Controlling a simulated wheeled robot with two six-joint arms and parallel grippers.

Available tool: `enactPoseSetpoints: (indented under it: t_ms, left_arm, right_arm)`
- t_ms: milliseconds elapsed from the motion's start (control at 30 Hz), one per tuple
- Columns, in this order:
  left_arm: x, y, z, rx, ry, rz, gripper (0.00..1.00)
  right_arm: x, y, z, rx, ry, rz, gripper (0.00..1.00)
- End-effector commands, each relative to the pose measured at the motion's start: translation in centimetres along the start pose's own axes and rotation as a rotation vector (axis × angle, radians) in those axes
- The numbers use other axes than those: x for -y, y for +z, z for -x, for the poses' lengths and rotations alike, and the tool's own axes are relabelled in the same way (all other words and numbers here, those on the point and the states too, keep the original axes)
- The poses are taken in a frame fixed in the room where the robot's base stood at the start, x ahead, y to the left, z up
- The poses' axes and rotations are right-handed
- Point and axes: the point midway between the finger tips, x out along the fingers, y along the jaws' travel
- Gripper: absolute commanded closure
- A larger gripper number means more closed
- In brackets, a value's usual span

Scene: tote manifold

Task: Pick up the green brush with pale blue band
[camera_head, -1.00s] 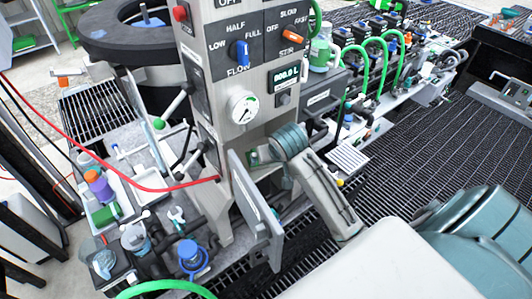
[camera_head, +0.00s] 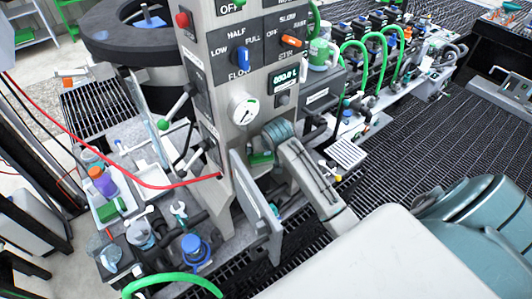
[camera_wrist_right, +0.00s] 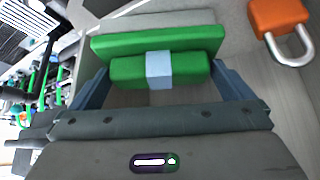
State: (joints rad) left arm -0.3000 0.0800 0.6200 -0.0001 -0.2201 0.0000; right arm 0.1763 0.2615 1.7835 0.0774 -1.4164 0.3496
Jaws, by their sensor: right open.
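The green brush with pale blue band (camera_wrist_right: 130,71) lies across the space between the fingers of my right gripper (camera_wrist_right: 162,82) in the right wrist view. The band is around its middle. A longer green bar (camera_wrist_right: 158,41) runs right behind it; I cannot tell whether it is part of the same brush. The right gripper is open, one finger near each end of the brush. In the head view a small green piece (camera_head: 262,158) shows at the foot of the grey column, beside my right wrist, which hides the fingers. My left gripper is not in view.
An orange padlock (camera_wrist_right: 279,14) is at the right of the brush. A hinged grey door (camera_head: 256,205) stands open in front of the column (camera_head: 225,130). A red hose (camera_head: 150,183) crosses at left. Another green item (camera_head: 111,210) lies in a white tray.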

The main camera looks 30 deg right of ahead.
Motion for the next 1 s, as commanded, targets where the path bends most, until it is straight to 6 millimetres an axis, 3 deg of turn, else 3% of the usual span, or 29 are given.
enactPoseSetpoints:
  t_ms: [67,200,267,567,767,1000]
  left_arm:
    - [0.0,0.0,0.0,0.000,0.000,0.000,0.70]
    - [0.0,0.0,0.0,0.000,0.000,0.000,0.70]
    - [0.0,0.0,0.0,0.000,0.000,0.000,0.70]
    - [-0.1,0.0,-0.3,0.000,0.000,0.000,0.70]
    - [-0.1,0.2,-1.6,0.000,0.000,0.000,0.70]
    - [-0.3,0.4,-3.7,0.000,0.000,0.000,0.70]
  right_arm:
    - [0.0,0.0,0.0,0.000,0.000,0.000,0.04]
    - [0.0,0.0,0.0,0.000,0.000,0.000,0.31]
    - [0.0,0.0,0.0,-0.001,0.000,0.000,0.38]
    - [0.0,-0.1,0.2,-0.002,0.000,0.000,0.38]
    - [0.0,-0.7,1.2,-0.004,0.001,0.001,0.38]
    - [0.0,3.7,3.5,-0.002,0.000,0.002,0.38]
